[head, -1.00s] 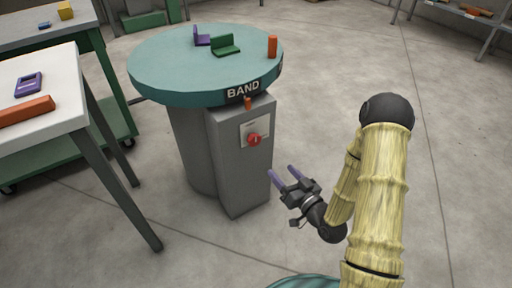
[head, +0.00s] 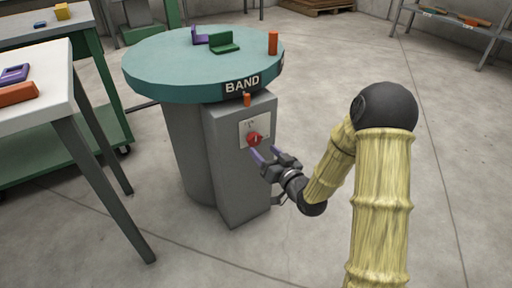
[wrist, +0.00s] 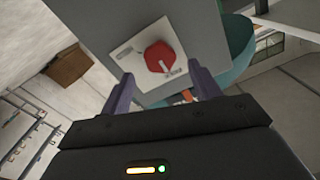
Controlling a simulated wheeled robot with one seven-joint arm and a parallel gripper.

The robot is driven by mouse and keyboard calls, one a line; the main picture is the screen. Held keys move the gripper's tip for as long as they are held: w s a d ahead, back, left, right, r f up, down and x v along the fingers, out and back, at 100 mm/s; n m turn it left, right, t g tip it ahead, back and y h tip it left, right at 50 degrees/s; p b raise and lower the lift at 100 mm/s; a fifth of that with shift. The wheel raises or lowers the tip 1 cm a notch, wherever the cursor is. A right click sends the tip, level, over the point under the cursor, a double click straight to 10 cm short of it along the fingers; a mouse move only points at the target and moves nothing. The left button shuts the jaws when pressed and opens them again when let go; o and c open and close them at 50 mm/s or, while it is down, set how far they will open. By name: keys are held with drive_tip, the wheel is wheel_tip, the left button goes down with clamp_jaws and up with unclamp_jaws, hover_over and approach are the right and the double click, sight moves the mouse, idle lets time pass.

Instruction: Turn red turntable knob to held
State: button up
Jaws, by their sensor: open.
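The red knob (head: 254,138) sits on a pale plate on the grey pedestal box below the turntable. In the wrist view the red knob (wrist: 160,57) shows a pale pointer line and lies beyond and between the fingertips. My gripper (head: 264,153) is open, with its two purple fingers pointing at the knob from the front right. In the wrist view my gripper (wrist: 160,82) has one finger on each side of the knob's lower edge, with a gap to it. I cannot tell exactly how far the tips are from the plate. The teal turntable (head: 150,75) is labelled BAND.
On the turntable stand a purple bracket (head: 199,38), a green bracket (head: 223,43) and an orange cylinder (head: 273,43). A white table (head: 50,78) stands at left. The floor at right is clear.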

sight(255, 142)
drive_tip(key=b+x, duration=0.1)
drive_tip(key=x, duration=0.4)
drive_tip(key=shift+w+a+b, duration=0.2)
drive_tip(key=shift+w+b, duration=0.05)
drive_tip(key=shift+b, duration=0.05)
drive_tip(key=c, duration=1)
